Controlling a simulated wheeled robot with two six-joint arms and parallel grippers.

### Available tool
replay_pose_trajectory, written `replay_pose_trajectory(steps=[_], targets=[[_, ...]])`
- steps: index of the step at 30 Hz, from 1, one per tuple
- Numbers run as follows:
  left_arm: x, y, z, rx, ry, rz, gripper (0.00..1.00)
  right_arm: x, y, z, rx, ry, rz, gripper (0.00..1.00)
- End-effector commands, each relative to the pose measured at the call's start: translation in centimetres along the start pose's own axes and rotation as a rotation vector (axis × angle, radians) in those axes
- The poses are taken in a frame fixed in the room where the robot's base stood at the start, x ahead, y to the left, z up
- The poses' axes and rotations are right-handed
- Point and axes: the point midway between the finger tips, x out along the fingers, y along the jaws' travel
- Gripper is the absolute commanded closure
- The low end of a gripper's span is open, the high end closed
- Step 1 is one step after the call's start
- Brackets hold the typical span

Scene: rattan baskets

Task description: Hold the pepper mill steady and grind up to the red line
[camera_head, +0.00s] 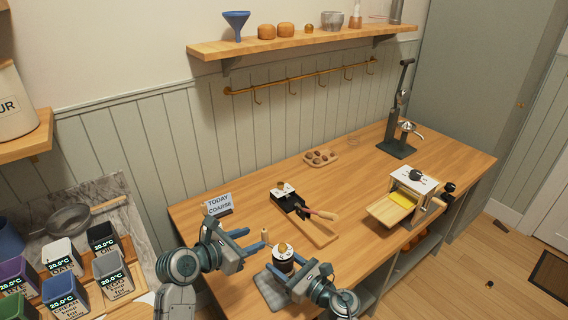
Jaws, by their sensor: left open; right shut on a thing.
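The pepper mill (283,265), a short pale and black body with a brass knob on top, stands upright over a grey mat (266,290) near the table's front edge. My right gripper (286,271) is shut on its body from the front right. A small upright wooden knob (264,235) shows at the mill's upper left; it looks like its crank handle. My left gripper (247,240) is open, its blue fingers pointing right toward this knob, just left of it. I cannot tell whether they touch. No red line can be made out.
A sign (218,203) reading "TODAY COARSE" stands behind my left gripper. A lever press (397,140) and a white-topped machine (413,180) stand right. Labelled tubs (64,292) are left.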

Motion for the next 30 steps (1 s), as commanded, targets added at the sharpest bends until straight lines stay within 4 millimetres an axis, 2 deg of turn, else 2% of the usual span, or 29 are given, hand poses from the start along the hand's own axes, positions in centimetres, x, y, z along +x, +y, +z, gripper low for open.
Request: replay_pose_trajectory(steps=[6, 10, 14, 24, 30], targets=[[-2.9, 0.3, 0.1, -0.075, -0.050, -0.045, 0.56, -0.1, 0.0, -0.2, -0.001, 0.004, -0.001, 0.87], [-3.1, 0.2, 0.2, -0.096, -0.063, -0.058, 0.56, 0.0, 0.0, -0.2, 0.000, 0.004, 0.000, 0.87], [-1.8, 0.1, 0.4, -0.101, -0.066, -0.060, 0.56, 0.0, 0.0, -0.2, 0.000, 0.004, 0.000, 0.87], [3.0, -0.1, 0.7, -0.098, -0.065, -0.061, 0.56, -0.1, 0.0, -0.2, 0.000, 0.004, 0.000, 0.87], [4.8, -0.2, 0.8, -0.096, -0.064, -0.059, 0.56, -0.1, 0.0, -0.2, -0.001, 0.004, -0.001, 0.87]])
